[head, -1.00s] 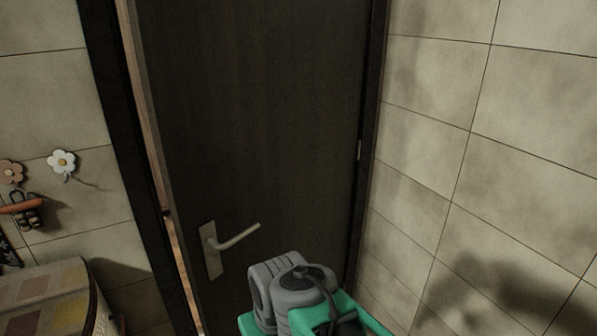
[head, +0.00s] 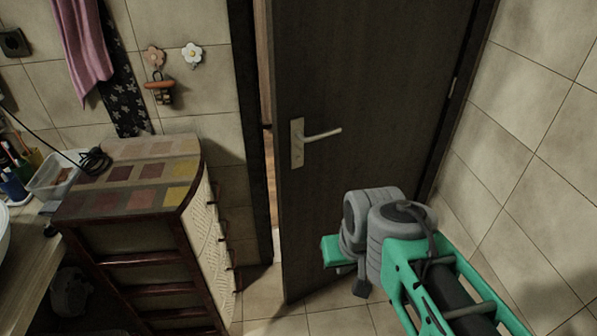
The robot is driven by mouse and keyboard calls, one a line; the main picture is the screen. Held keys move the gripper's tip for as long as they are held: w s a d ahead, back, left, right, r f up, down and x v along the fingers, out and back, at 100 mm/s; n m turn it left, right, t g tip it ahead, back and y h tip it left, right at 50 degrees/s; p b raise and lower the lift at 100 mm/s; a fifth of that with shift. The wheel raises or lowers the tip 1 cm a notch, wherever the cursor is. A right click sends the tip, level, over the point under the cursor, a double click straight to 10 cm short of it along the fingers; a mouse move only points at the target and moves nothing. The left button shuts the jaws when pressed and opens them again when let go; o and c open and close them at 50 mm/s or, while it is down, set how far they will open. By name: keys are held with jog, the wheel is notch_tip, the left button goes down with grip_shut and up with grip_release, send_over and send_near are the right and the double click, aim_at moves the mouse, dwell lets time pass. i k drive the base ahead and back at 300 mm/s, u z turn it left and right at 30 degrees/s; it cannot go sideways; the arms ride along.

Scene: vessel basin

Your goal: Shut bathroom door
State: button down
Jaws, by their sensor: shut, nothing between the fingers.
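The dark brown bathroom door (head: 375,80) stands ajar in the head view. A narrow light gap shows between its left edge and the dark door frame (head: 246,100). Its hinge side is at the right, beside the tiled wall. A pale lever handle (head: 322,134) on a plate sits near the door's left edge. My arm reaches in from the lower right, in front of the lower door. My gripper (head: 361,285) is a small dark grey part low by the door's lower half, shut and empty. I cannot tell whether it touches the door.
A wooden cabinet with a patchwork top (head: 135,175) stands left of the doorway. A counter (head: 30,255) with a clear box (head: 52,178) is at far left. A tiled wall (head: 530,130) closes the right side. Some tiled floor (head: 265,300) is clear before the door.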

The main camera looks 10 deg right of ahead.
aim_at(359, 88)
jog(key=u, duration=0.75)
jog(key=i, duration=0.35)
jog(key=u, duration=0.4)
